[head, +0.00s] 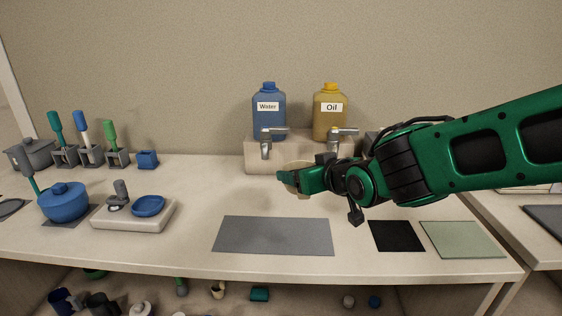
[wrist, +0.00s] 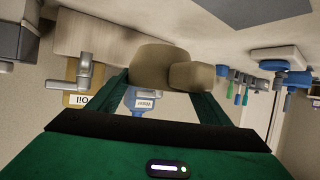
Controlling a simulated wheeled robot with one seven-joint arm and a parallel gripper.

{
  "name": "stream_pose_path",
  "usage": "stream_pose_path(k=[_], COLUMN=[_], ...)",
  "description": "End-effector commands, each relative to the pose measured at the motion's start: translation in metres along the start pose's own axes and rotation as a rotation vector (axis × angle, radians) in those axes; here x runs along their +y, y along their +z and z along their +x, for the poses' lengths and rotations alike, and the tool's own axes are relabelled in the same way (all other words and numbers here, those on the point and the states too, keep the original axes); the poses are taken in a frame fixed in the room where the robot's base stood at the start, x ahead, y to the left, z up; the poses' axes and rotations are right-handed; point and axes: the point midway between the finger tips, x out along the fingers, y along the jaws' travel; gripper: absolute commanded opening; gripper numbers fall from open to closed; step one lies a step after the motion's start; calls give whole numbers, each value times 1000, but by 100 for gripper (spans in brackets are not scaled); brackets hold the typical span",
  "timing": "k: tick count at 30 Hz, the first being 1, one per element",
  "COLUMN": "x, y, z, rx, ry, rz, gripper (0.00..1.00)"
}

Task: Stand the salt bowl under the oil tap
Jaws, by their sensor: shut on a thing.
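The salt bowl appears to be the beige rounded thing (head: 297,165) in my gripper (head: 291,182), partly hidden by the fingers in the head view. In the wrist view, which is upside down, the beige thing (wrist: 158,66) sits between the fingers of my gripper (wrist: 163,88), with a smaller beige lobe beside it. The oil tap (head: 341,138) is grey, on a beige block below the yellow Oil jug (head: 330,113). It also shows in the wrist view (wrist: 84,72). The bowl is in front of the block, left of the oil tap. I cannot tell its height above the counter.
The water tap (head: 267,140) and blue Water jug (head: 269,115) stand left of the oil tap. A grey mat (head: 273,236), a black mat (head: 397,236) and a pale green mat (head: 462,240) lie in front. A scale (head: 135,215) and blue pot (head: 64,203) stand left.

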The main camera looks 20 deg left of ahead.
Motion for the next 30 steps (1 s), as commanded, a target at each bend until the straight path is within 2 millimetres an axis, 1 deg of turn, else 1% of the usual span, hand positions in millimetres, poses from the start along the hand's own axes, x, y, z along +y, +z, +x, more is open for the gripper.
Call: stream_pose_path(k=[1,6,9,12,16,27,30], x=[18,62,81,93,99,100,101], y=[15,53,67,75,80,80,81], z=[3,4,2,-1,-3,-3,0], rx=[-5,1,11,18,22,23,23], ry=[3,5,12,17,21,23,23], rz=[2,13,22,29,33,34,34], gripper=[40,40,40,40,40,40,40])
